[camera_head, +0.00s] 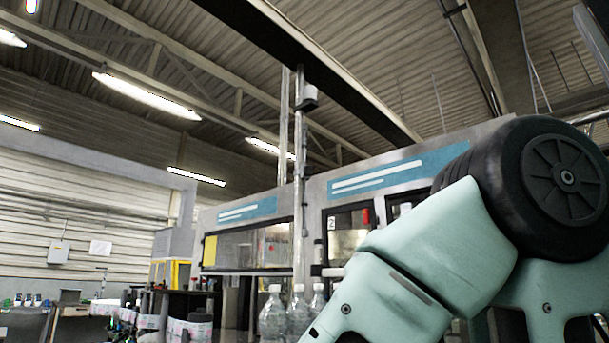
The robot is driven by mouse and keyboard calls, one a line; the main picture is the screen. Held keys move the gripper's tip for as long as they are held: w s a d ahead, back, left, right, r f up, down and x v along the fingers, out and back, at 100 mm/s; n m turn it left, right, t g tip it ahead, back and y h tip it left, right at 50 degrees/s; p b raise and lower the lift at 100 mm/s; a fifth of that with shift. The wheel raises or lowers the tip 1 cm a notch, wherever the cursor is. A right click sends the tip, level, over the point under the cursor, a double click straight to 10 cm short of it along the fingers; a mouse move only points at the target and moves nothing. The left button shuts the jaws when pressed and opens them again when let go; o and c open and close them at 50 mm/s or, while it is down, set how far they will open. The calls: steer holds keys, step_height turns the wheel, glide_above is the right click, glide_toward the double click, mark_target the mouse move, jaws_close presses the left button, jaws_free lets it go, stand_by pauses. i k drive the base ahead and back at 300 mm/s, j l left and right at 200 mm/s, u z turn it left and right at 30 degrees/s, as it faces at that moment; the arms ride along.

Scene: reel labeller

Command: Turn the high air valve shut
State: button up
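I cannot make out an air valve handle for certain. A thin vertical pipe (299,180) rises from the labelling machine (385,175) towards the roof beam. A small grey box-like fitting (307,97) sits high on this pipe, just under the dark beam. It is too small to tell whether it is the valve or how it is turned. My pale green arm with its black joint fills the lower right and hides part of the machine. My gripper is outside the view.
Clear plastic bottles (272,313) stand at the bottom middle, close to my arm. Labelled reels (193,328) and dark machine parts lie to their left. A dark roof beam (300,60) crosses overhead. The air left of the pipe looks free.

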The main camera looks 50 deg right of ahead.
mark_target(308, 170)
steer(key=l+z, duration=0.1)
steer(key=l, duration=0.55)
steer(key=i+l+z, duration=0.1)
steer(key=l, duration=0.5)
steer(key=i+l+z, duration=0.1)
steer(key=l, duration=0.55)
